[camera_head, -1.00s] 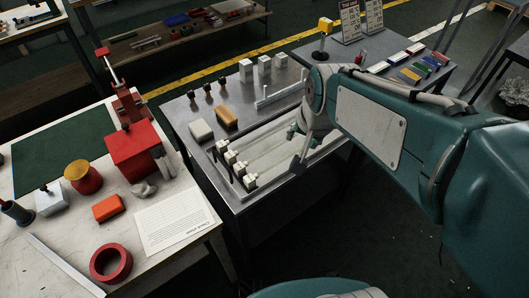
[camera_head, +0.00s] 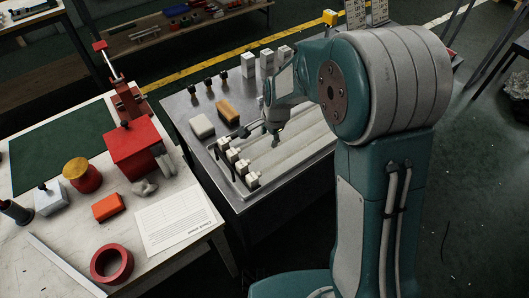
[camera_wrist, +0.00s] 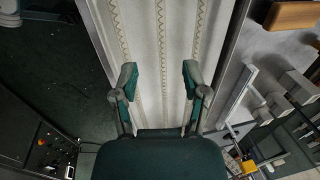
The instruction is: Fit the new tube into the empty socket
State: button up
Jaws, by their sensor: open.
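My gripper (camera_head: 262,136) is open and empty above the pale fixture (camera_head: 292,157) on the metal table. In the wrist view, my gripper (camera_wrist: 158,75) has its two fingers spread over the fixture's white panel (camera_wrist: 145,40), which has zigzag lines along it. Several white end sockets with dark parts (camera_head: 241,167) stand in a row along the fixture's left edge. Pale lengthwise strips run from them under my arm; I cannot tell which socket is empty. A long white bar (camera_wrist: 236,97), possibly the new tube, lies beside the fixture in the wrist view. My arm hides the fixture's far end.
A white block (camera_head: 202,126) and a brown-topped block (camera_head: 227,112) stand behind the sockets. White upright blocks (camera_head: 268,61) stand at the back. A white bench (camera_head: 200,198) with a red box (camera_head: 132,150) is to the left.

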aim_at(265, 151)
jog(key=f, duration=0.3)
jog(key=w+a+f, duration=0.1)
jog(key=f, duration=0.3)
jog(key=w+f, duration=0.1)
jog(key=f, duration=0.2)
jog(key=shift+a+f, duration=0.2)
grip_shut()
